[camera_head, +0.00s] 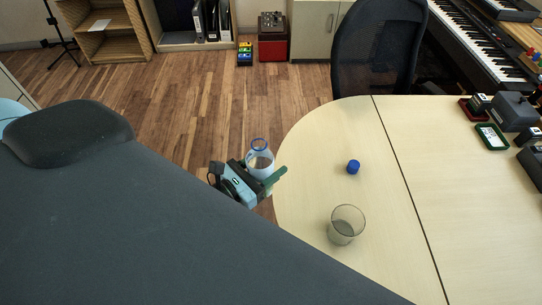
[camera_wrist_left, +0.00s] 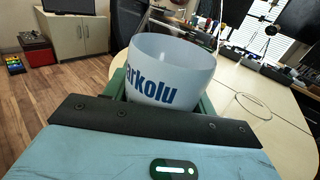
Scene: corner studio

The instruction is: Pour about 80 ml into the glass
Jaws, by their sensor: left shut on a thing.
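My left gripper (camera_head: 272,178) is shut on a clear bottle (camera_head: 259,160) with a blue rim at its open mouth. The bottle is close to upright, beside the left edge of the table. In the left wrist view the bottle (camera_wrist_left: 165,85) stands between the green fingers and shows blue lettering. An empty-looking clear glass (camera_head: 346,225) stands upright on the table, to the right of and nearer than the bottle. A blue cap (camera_head: 353,167) lies on the table. My right gripper is not in view.
The pale table (camera_head: 335,120) has bare room around the glass and cap. An office chair (camera_head: 378,50) stands at its far edge. Green and red trays (camera_head: 492,136) with small devices lie at the far right. A keyboard (camera_head: 480,40) stands behind.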

